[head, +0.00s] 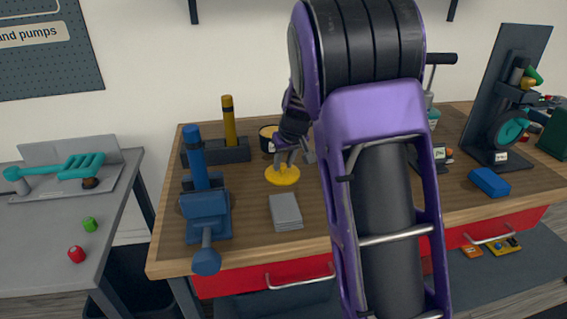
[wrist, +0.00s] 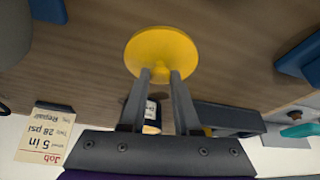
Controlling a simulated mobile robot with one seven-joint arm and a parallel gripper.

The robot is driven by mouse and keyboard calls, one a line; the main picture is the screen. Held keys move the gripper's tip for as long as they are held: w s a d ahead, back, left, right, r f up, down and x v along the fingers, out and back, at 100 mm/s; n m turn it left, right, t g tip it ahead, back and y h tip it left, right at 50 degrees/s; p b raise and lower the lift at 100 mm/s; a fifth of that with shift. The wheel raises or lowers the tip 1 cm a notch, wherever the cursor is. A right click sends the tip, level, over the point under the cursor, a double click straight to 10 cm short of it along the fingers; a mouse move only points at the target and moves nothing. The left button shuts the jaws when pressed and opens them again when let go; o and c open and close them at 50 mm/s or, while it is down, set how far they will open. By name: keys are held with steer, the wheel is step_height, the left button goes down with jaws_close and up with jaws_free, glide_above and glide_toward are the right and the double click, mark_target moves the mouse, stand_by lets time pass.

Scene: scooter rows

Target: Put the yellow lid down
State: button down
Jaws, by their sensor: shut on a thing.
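The yellow lid (head: 283,176) is a round disc with a small knob, over the wooden workbench (head: 245,245). My gripper (head: 286,160) is above it, with the fingers pointing down and shut on the knob. In the wrist view the yellow lid (wrist: 162,50) lies flat beyond the fingertips, and my gripper (wrist: 160,76) pinches its knob from both sides. I cannot tell whether the lid touches the bench top or hangs just above it. A dark tin (head: 267,138) with a pale label stands just behind the lid; my arm hides part of the bench to the right.
A grey block (head: 286,212) lies in front of the lid. A blue vise (head: 207,213) stands at the left, near a dark rack (head: 230,152) holding a yellow tube. A blue box (head: 489,182) lies at the right. Bare wood surrounds the lid on its left side.

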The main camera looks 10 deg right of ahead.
steer(key=shift+f, duration=0.25)
steer(key=c, duration=0.6)
jaws_free()
steer(key=shift+r, duration=0.1)
steer(key=shift+c, duration=0.2)
steer(key=shift+r, duration=0.1)
steer(key=shift+r, duration=0.35)
steer(key=p+v, duration=0.1)
steer(key=v, duration=1)
steer(key=shift+s+r+p, duration=0.15)
steer(key=shift+r+p, duration=0.05)
steer(key=shift+p, duration=0.2)
